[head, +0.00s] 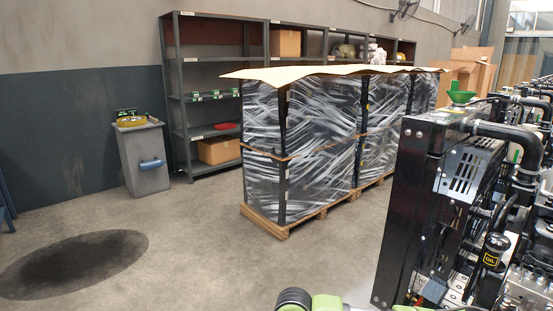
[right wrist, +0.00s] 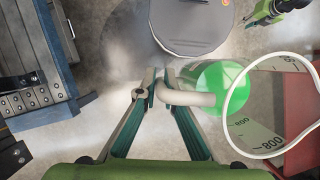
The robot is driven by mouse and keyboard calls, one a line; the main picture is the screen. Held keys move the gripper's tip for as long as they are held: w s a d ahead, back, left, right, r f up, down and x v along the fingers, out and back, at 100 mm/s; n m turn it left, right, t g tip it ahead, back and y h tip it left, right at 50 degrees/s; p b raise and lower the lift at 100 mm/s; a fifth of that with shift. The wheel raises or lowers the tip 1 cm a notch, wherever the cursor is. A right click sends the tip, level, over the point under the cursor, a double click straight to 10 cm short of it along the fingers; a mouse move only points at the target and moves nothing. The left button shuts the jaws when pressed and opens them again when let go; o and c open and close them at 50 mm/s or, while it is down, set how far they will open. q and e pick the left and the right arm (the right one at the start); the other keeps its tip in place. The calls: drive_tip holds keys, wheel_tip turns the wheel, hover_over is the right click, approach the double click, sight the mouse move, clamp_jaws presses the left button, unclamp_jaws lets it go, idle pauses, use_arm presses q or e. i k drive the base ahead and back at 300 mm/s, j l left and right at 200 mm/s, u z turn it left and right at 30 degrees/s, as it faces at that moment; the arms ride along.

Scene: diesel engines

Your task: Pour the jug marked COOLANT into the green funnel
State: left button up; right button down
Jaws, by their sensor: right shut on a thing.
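The green funnel (head: 461,97) stands on top of the black engine radiator at the right of the head view. In the right wrist view a jug (right wrist: 215,85) with bright green contents has a pale handle (right wrist: 188,97). My right gripper (right wrist: 158,88) is shut on this handle. No COOLANT marking is readable on the jug from here. The jug and right gripper are not in the head view, so the jug is away from the funnel. A green and dark gripper at the top right of the wrist view looks like my left gripper (right wrist: 252,20); its jaw opening is unclear.
The black radiator (head: 408,200) and engine fill the right of the head view. The floor at left is open, with a dark stain (head: 75,262).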

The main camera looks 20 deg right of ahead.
sight(457, 97)
drive_tip(key=i+z, duration=0.35)
drive_tip(key=i+j+z, duration=0.15)
drive_tip(key=z, duration=0.2)
drive_tip(key=i+j+z, duration=0.35)
drive_tip(key=k+l, duration=0.1)
